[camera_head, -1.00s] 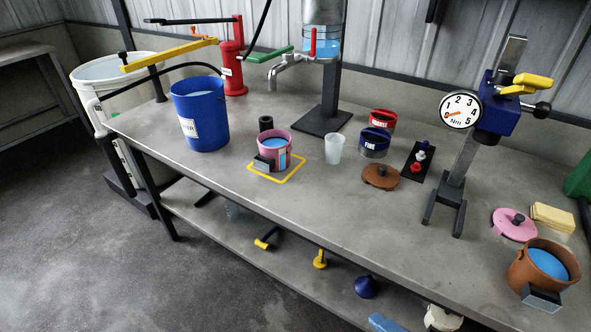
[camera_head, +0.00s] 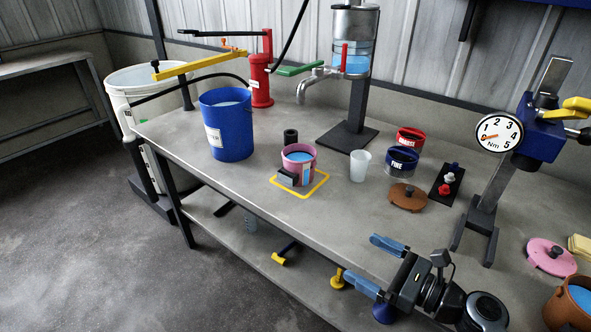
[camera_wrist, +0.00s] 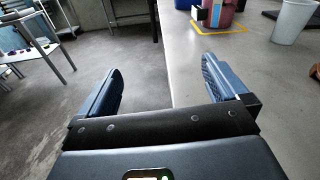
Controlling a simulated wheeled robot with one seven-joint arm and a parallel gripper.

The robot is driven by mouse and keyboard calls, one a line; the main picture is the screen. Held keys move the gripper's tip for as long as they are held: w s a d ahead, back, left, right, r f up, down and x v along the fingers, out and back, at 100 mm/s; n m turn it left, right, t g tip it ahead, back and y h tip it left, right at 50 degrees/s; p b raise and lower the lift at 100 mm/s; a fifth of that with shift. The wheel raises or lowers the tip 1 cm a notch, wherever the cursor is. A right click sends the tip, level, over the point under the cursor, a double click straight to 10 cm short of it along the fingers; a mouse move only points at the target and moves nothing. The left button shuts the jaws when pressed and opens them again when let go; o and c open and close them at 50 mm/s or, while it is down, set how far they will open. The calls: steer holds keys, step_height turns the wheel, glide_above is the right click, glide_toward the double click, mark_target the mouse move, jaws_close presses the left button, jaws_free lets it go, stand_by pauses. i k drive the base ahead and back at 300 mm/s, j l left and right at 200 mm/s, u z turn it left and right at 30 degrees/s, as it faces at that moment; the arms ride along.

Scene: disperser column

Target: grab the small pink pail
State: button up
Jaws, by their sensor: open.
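The small pink pail (camera_head: 299,163) stands upright on the bench inside a yellow square outline (camera_head: 318,189). It holds blue liquid and has a dark block-like handle at its front left. Its lower part also shows at the top of the wrist view (camera_wrist: 219,14). My gripper (camera_head: 372,263) is at the bench's front edge, to the right of the pail and nearer the camera. Its two blue fingers are spread apart with nothing between them, as the wrist view also shows (camera_wrist: 172,88).
A blue bucket (camera_head: 227,128) stands left of the pail, and a small black cylinder (camera_head: 290,136) close behind it. A white cup (camera_head: 360,166) stands to its right. A brown lid (camera_head: 407,197) and a gauge stand (camera_head: 482,210) are farther right. The bench front before the pail is clear.

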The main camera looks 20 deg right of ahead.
mark_target(300, 163)
steer(key=i, duration=0.95)
